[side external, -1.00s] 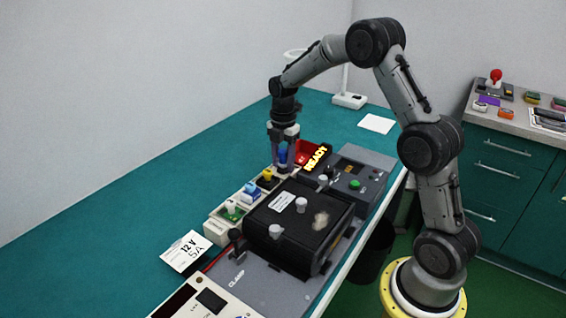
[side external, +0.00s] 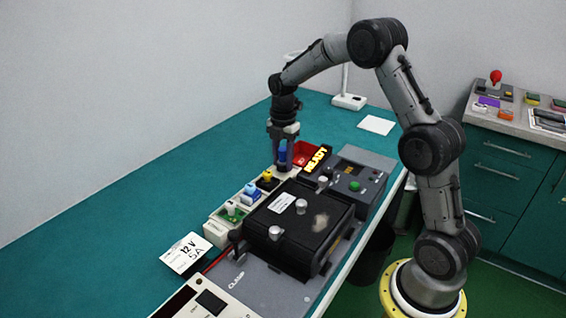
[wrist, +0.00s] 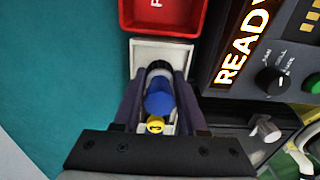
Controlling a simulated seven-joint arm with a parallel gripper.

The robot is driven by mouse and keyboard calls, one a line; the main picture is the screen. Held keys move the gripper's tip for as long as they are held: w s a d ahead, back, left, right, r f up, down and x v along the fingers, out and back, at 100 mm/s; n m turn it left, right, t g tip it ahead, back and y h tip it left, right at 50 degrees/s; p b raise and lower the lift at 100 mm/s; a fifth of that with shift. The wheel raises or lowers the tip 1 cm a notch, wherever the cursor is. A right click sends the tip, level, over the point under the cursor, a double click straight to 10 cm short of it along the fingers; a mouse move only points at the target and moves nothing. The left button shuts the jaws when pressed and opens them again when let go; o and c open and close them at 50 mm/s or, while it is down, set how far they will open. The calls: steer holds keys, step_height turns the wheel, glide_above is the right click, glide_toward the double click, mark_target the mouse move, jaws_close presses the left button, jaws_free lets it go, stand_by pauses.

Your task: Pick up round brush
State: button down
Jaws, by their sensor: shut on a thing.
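The round brush, which I take to be the blue-handled piece with a dark end (wrist: 160,98), sits between my fingers in the wrist view. Its blue part also shows in the side view (side external: 283,152). My gripper (side external: 283,165) points down at the far end of the row of small trays and is shut on the brush. In the wrist view my gripper (wrist: 158,85) has one finger on each side of it. The brush is over a white tray (wrist: 165,52); whether it touches the tray floor I cannot tell.
A red bin (wrist: 165,14) lies just beyond the white tray. A lit READY sign (side external: 316,159) and a grey control panel (side external: 357,177) stand to the right. A black-lidded box (side external: 297,222) and several small trays are nearer. The teal bench (side external: 150,195) is clear at left.

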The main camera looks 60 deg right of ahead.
step_height(320, 180, up, 3)
steer(key=shift+s+f, duration=0.1)
steer(key=shift+s, duration=0.05)
steer(key=s+a+r, duration=0.2)
steer(key=s+r, duration=0.2)
steer(key=r, duration=0.1)
step_height(320, 180, up, 3)
glide_above(328, 211)
steer(key=shift+d+f, duration=0.1)
steer(key=shift+f, duration=3.1)
steer(key=shift+a+f, duration=0.5)
steer(key=shift+a, duration=3.3)
steer(key=shift+d, duration=3.7)
steer(key=shift+d+r, duration=0.15)
step_height(328, 211, up, 8)
steer(key=shift+f, duration=0.2)
